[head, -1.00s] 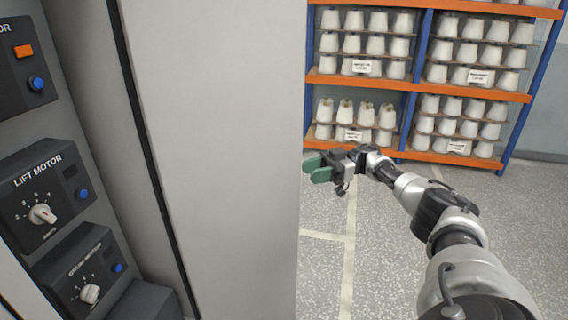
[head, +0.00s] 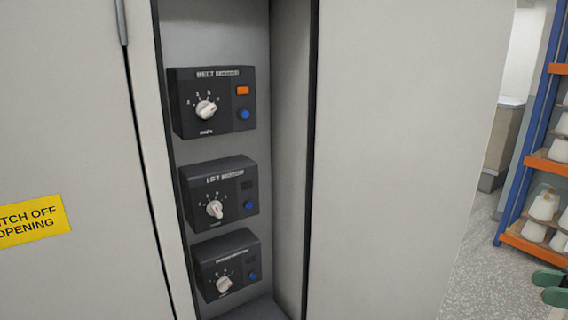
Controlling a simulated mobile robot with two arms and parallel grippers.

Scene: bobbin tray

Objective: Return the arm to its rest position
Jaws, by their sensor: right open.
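My right gripper (head: 551,287) shows only by its green fingertips at the lower right edge of the head view. The two fingertips are apart with nothing seen between them, and the rest of that arm is out of view. It is to the right of the grey cabinet, in front of the shelf and clear of both. My left gripper is not in view.
A grey cabinet stands open, with a belt motor box (head: 212,102), a lift motor box (head: 219,194) and a third dial box (head: 228,264) inside. Its door panel (head: 400,150) is at the right. A yellow label (head: 32,221) is at left. A shelf (head: 548,165) holds white bobbins.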

